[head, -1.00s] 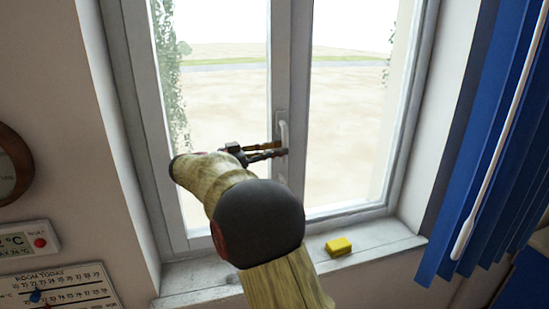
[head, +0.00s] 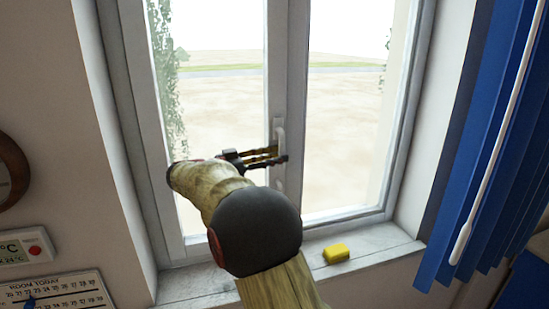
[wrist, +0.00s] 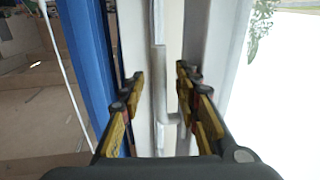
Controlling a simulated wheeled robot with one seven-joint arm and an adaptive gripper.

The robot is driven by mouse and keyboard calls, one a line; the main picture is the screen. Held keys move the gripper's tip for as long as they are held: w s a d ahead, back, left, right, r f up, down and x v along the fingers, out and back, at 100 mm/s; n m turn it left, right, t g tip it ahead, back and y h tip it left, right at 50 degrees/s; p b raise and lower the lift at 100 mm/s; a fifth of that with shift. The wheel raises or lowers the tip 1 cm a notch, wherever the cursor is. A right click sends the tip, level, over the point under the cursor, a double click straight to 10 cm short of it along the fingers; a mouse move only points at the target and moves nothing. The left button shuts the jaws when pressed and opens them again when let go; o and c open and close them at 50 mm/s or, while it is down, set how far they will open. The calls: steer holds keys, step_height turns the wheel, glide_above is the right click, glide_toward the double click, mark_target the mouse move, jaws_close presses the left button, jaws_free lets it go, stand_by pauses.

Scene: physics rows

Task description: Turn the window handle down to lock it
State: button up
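The pale grey window handle (head: 280,132) is on the middle frame bar of the window, its lever upright in the head view. My gripper (head: 282,158) reaches in from the left at the handle's lower part, its fingers pointing right. In the wrist view the handle (wrist: 159,85) lies between the two fingers of my gripper (wrist: 160,78). The fingers are apart, with gaps visible on both sides of the lever, so they do not seem to grip it. The handle's mount is partly hidden by the gripper in the head view.
A yellow block (head: 337,253) lies on the window sill (head: 375,243), below and right of the handle. Blue blinds (head: 490,140) with a white wand hang on the right. A calendar (head: 55,292) and a thermometer panel (head: 25,248) are on the left wall.

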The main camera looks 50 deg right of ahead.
steer(key=shift+a, duration=0.1)
steer(key=v, duration=0.7)
steer(key=shift+w+a, duration=0.15)
stand_by(0.4)
